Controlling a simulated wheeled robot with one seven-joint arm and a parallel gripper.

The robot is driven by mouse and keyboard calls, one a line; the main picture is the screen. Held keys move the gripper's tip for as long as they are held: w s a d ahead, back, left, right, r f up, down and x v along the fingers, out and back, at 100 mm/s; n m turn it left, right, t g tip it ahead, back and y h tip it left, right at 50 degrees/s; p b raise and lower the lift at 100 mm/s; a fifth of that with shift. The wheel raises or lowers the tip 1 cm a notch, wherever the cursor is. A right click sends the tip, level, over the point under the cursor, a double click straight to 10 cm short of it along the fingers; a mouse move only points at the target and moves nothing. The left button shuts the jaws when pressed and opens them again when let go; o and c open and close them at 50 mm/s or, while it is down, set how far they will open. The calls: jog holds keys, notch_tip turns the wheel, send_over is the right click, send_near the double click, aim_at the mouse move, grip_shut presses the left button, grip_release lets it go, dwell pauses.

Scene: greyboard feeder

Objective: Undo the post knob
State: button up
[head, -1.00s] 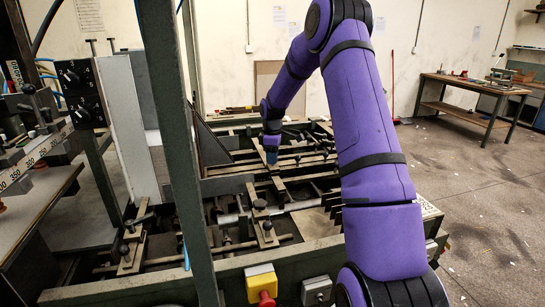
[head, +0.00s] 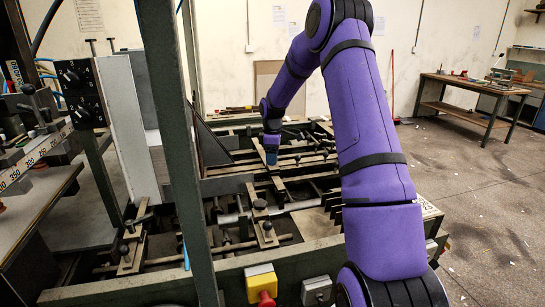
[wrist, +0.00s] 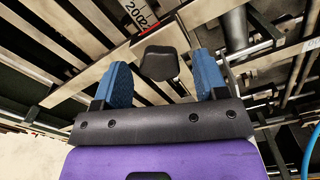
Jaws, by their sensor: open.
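A dark knob (wrist: 160,62) shows in the wrist view between the two blue fingertips of my gripper (wrist: 162,78). The fingers are open, one on each side of it, with a visible gap to the knob on both sides. How deep the fingers reach relative to the knob I cannot tell. In the head view my gripper (head: 271,156) points down over the rails of the feeder, and the knob beneath it is hidden.
The feeder frame (head: 150,294) surrounds the rails. Other dark knobs (head: 260,204) stand nearer. A green upright post (head: 172,120) rises in front at left. A red-and-yellow stop button (head: 262,284) sits on the front edge. A ruler strip (wrist: 137,14) lies beside the knob.

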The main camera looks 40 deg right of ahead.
notch_tip(320, 180, up, 11)
jog(key=shift+f, duration=0.2)
dwell(0.5)
jog(key=s+a+r+m+t+h, duration=0.15)
jog(key=s+a+r+m, duration=0.25)
jog(key=s+a+r, duration=1.2)
jog(key=s+a+f+m+t, duration=0.1)
jog(key=s+a, duration=0.4)
jog(key=s, duration=0.6)
jog(key=s+a+f+m+t+y, duration=0.1)
jog(key=s+a+m, duration=0.3)
jog(key=s, duration=0.8)
jog(key=shift+a+t, duration=0.4)
jog(key=shift+t, duration=0.45)
